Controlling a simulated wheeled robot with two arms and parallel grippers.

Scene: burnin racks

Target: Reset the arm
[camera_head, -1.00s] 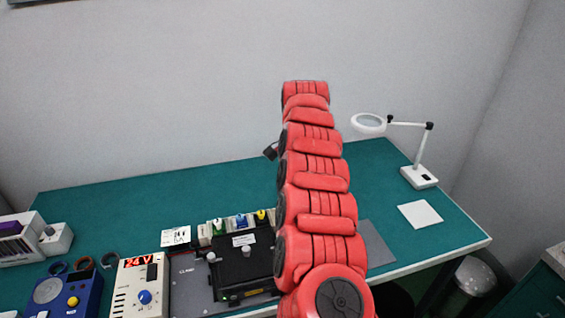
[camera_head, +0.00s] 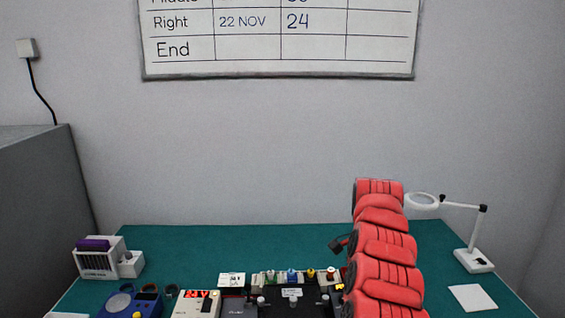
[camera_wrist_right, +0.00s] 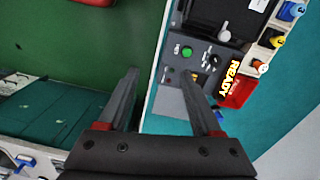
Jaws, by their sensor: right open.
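My red right arm (camera_head: 385,262) rises from the bottom right of the head view, over the right part of the green bench. Its gripper is not clear in the head view. In the right wrist view my right gripper (camera_wrist_right: 160,95) is open, its two dark fingers apart with nothing between them. Beyond the fingers is the bench edge and a dark control panel (camera_wrist_right: 188,72) with a green button and a red display (camera_wrist_right: 238,88) reading READY. My left gripper is not in view.
The green bench (camera_head: 230,245) holds a 24V supply (camera_head: 197,303), a blue device (camera_head: 130,303), a black fixture (camera_head: 292,302), a white rack (camera_head: 97,262) and a magnifier lamp (camera_head: 473,260). A whiteboard (camera_head: 280,40) hangs above. The bench's back strip is clear.

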